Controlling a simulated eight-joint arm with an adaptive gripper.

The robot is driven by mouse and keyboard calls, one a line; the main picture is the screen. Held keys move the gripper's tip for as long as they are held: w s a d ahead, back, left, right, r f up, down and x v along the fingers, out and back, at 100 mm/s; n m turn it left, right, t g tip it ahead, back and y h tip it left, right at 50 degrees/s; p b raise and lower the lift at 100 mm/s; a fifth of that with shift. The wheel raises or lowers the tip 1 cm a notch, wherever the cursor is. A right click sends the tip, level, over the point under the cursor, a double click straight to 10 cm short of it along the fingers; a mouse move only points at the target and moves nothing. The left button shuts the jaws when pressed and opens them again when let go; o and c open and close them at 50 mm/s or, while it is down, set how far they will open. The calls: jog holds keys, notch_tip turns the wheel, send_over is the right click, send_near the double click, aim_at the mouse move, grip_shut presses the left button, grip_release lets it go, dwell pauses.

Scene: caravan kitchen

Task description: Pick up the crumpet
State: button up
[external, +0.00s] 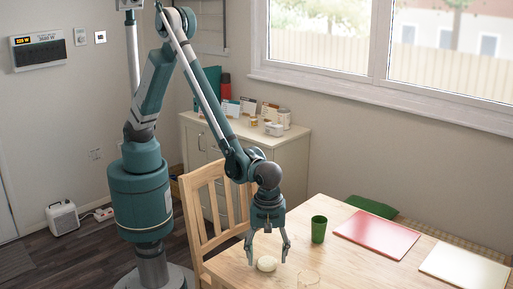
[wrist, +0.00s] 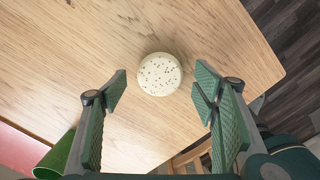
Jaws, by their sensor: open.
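The crumpet (external: 267,264) is a small pale round piece lying on the wooden table, near its left end. In the wrist view the crumpet (wrist: 160,74) shows its top with dark specks, just beyond the fingertips and between their lines. My gripper (external: 267,258) points down over the crumpet with a finger on each side. In the wrist view my gripper (wrist: 160,84) is open, with clear gaps between both green finger pads and the crumpet. Nothing is held. I cannot tell exactly how high the fingertips are above the table.
A green cup (external: 319,229) stands right of my gripper. A red mat (external: 377,234) and a pale mat (external: 465,268) lie further right. A wooden chair (external: 211,209) stands at the table's left edge.

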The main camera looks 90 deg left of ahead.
jog(key=shift+f, duration=0.85)
jog(key=c, duration=0.9)
